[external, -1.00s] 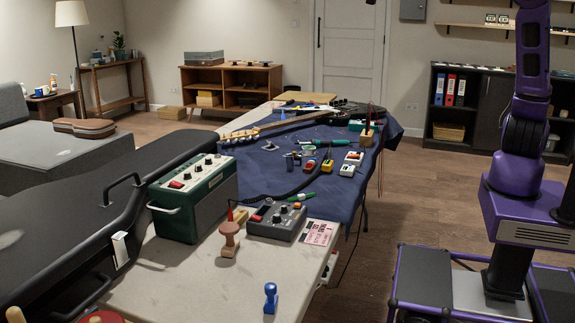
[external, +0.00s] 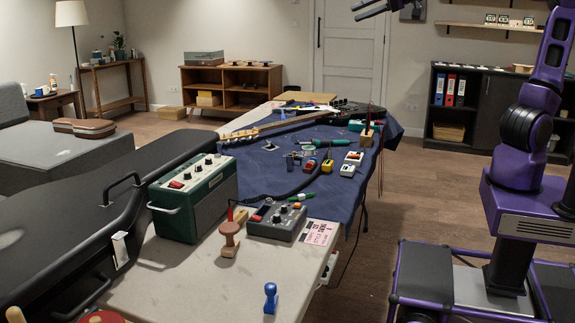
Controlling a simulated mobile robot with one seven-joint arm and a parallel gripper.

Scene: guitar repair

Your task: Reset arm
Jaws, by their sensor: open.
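My gripper (external: 366,10) is at the top edge of the external view, in front of the white door. Its dark fingers point left and are apart, with nothing seen between them. It is high above the workbench and touches nothing. My purple arm (external: 535,110) rises from my base at the right and leans right, with its upper part out of the frame.
The workbench (external: 165,275) is left of my base, with a blue cloth (external: 262,175), a guitar, pedals, a green amplifier (external: 200,200) and stamps. A black guitar case (external: 60,235) lies at the left. A dark cabinet (external: 490,105) stands behind my arm. Open floor (external: 425,195) lies between.

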